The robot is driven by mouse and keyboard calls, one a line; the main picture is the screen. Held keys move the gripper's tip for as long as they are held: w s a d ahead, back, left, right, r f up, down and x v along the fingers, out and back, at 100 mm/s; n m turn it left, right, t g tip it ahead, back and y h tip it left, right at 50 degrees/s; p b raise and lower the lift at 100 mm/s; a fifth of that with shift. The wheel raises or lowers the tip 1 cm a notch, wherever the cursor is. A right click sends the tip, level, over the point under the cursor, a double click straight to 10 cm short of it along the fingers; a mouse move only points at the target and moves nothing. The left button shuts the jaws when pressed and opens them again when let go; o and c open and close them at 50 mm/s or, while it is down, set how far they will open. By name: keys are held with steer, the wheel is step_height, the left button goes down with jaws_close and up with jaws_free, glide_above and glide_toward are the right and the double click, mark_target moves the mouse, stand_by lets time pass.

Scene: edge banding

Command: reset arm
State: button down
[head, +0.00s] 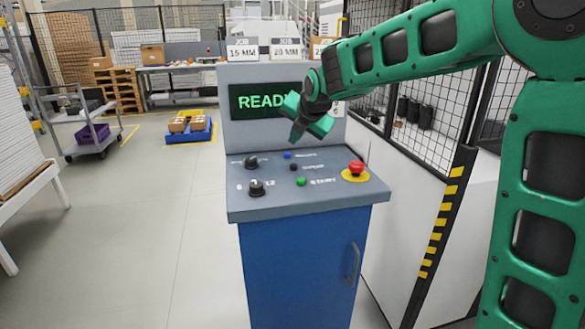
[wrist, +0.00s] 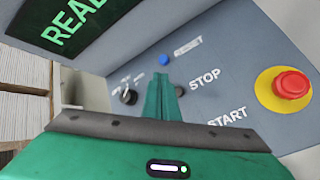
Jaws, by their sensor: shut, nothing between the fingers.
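My green arm reaches in from the right in the head view. My gripper (head: 296,136) is shut and empty, pointing down above the back of the control console (head: 310,202). It hangs in front of the console's screen (head: 256,101), which reads "READ" with the rest hidden behind my gripper. In the wrist view my closed fingers (wrist: 163,80) cover part of the panel between the blue button (wrist: 164,60) and the STOP and START labels. I cannot tell the exact gap from fingers to panel.
The console carries a red emergency button (head: 356,169) on a yellow base, a green button (head: 301,182) and black knobs (head: 257,188). A fence with a striped post (head: 441,213) stands at the right. Open floor (head: 150,215) lies left. A grey cart (head: 88,132) stands farther back.

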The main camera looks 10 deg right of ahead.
steer(key=s+d+f+m, duration=0.1)
steer(key=s+d+m, duration=0.1)
steer(key=s+d, duration=0.1)
steer(key=s+d+f+m+g+h, duration=0.1)
steer(key=s+d+m, duration=0.2)
steer(key=d, duration=0.1)
steer(key=s+d+f+m+g, duration=0.1)
steer(key=s+d+m, duration=0.2)
steer(key=d, duration=0.1)
steer(key=shift+s+d+f, duration=0.2)
steer(key=shift+d+f, duration=0.05)
steer(key=shift+d, duration=0.05)
steer(key=s+d+f+m+g, duration=0.25)
steer(key=s+d+m, duration=0.25)
steer(key=s+m, duration=0.5)
steer(key=s+d+f+m+g, duration=0.2)
steer(key=s+d+f+m, duration=0.3)
steer(key=s, duration=0.8)
steer(key=s+f+m+g, duration=0.2)
steer(key=s+m, duration=0.9)
steer(key=s, duration=0.4)
steer(key=shift+s+f+m+g, duration=0.25)
steer(key=shift+f+m+g, duration=0.05)
steer(key=shift+f+g, duration=0.1)
